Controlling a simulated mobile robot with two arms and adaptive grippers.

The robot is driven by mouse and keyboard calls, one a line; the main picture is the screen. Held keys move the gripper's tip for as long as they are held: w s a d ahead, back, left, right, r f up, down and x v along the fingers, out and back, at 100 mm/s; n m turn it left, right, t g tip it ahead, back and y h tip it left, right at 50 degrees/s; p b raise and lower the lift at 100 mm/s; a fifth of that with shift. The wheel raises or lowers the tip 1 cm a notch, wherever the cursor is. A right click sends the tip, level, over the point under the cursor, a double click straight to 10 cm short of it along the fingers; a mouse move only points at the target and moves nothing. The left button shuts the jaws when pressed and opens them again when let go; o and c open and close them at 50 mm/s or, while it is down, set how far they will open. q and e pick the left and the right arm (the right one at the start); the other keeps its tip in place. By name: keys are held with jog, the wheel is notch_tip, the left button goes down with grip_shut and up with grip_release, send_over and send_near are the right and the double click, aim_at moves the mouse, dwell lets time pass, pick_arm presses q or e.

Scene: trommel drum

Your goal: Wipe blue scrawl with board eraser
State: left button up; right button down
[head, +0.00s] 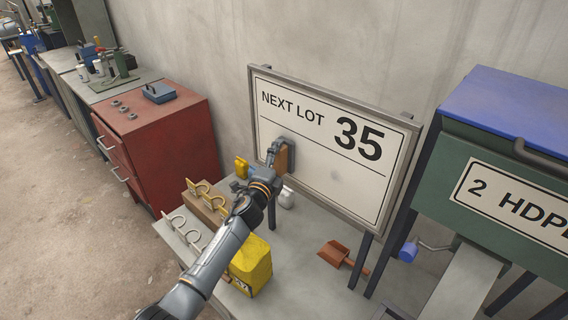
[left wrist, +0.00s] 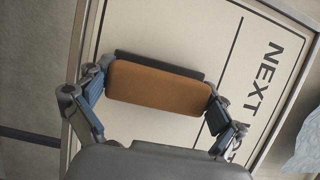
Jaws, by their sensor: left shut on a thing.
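A white framed board (head: 330,185) reads "NEXT LOT 35" in black, with a black line below; it also shows in the left wrist view (left wrist: 180,35). No blue scrawl shows on the visible parts of the board. My left gripper (head: 280,155) is at the board's lower left, shut on the board eraser (head: 291,157). In the left wrist view the eraser (left wrist: 158,92) has a brown block and a dark pad facing the board, held at both ends. I cannot tell whether the pad touches. My gripper and eraser hide part of the board. My right gripper is out of view.
A grey table (head: 305,225) stands below the board, with a yellow container (head: 250,265), hooked blocks (head: 207,200) and an orange scoop (head: 334,253). A red cabinet (head: 175,145) stands left. A green, blue-topped machine (head: 500,140) stands close right of the board.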

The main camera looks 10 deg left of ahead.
pick_arm(q)
jog(key=shift+w+a, duration=0.3)
jog(key=shift+a, duration=0.1)
jog(key=shift+s+a+p, duration=0.3)
jog(key=shift+s+p, duration=0.25)
jog(key=shift+s, duration=0.05)
jog(key=shift+s+a+p, duration=0.45)
jog(key=shift+s+a, duration=0.2)
jog(key=shift+s, duration=0.3)
jog(key=shift+s+a+p, duration=0.4)
jog(key=shift+s+a, duration=0.25)
jog(key=shift+s, duration=0.3)
jog(key=shift+s, duration=0.1)
jog(key=shift+s+a+p, duration=0.3)
jog(key=shift+s+a, duration=0.15)
jog(key=shift+s, duration=0.15)
jog(key=shift+s+a+p, duration=0.25)
jog(key=shift+s+a, duration=0.15)
jog(key=shift+s, duration=0.2)
